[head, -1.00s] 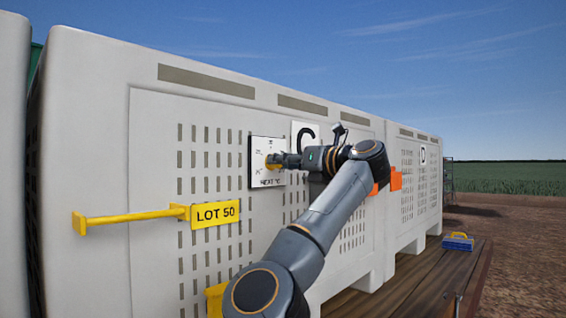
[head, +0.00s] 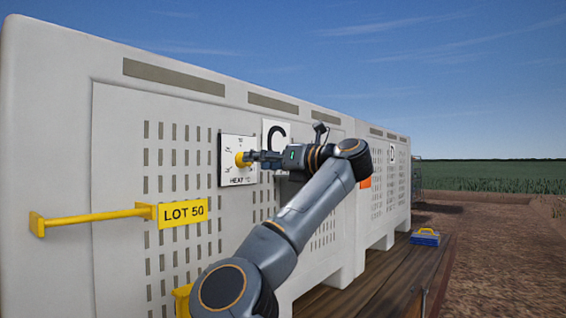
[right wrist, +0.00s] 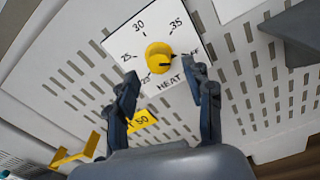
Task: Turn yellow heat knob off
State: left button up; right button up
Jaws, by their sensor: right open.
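The yellow heat knob (head: 241,159) sits on a white dial plate (head: 231,174) marked HEAT, on the pale crate wall. In the right wrist view the round knob (right wrist: 158,57) has a dark pointer line near its lower right edge; the dial shows 25, 30, 35 and a partly covered OFF. My right gripper (right wrist: 160,75) is open. Its fingers lie either side of the knob in that view, with visible gaps. In the head view the right gripper (head: 254,157) is right at the knob; I cannot tell if it touches. My left gripper is not in view.
A yellow bar (head: 92,218) sticks out left beside the LOT 50 sign (head: 183,213). A white C sign (head: 276,140) is right of the dial, partly behind my arm.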

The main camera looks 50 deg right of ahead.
jog(key=s, duration=0.9)
jog(key=shift+d, duration=0.35)
jog(key=shift+d, duration=0.1)
